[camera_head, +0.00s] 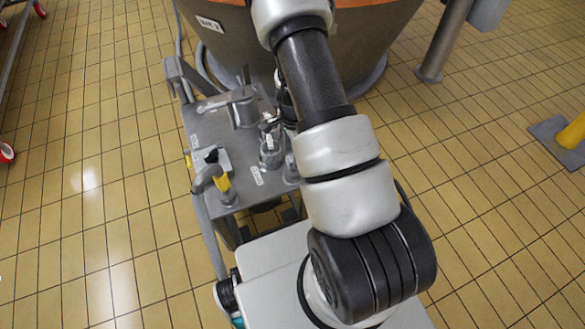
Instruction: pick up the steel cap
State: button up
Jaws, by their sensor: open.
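A small grey metal piece (270,153) stands upright on the steel table, just left of my arm; it may be the steel cap, but at this size I cannot tell for sure. My gripper (271,124) shows only in part, as dark and grey parts at the left edge of my arm, just above this piece in the picture. The rest of it is hidden behind my arm. It is open, and I see nothing held in it. I cannot tell whether it touches the piece.
The steel table (205,127) also carries a grey pipe fitting (243,108) and a yellow-sleeved handle (222,185). A copper vat (365,40) stands behind it. A steel leg (440,45) is at upper right, a yellow post (573,132) at far right. The tiled floor at left is mostly clear.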

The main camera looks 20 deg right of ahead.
aim_at(292, 157)
notch_tip(292, 157, down, 4)
jog(key=shift+a+r+b, duration=0.1)
jog(key=shift+a+b, duration=0.05)
jog(key=shift+b, duration=0.15)
jog(key=c, duration=1.3)
jog(key=shift+o, duration=0.2)
notch_tip(292, 157, up, 10)
jog(key=shift+r+p, duration=0.1)
jog(key=shift+p, duration=1.05)
notch_tip(292, 157, up, 6)
jog(key=p, duration=0.5)
jog(key=shift+r, duration=0.2)
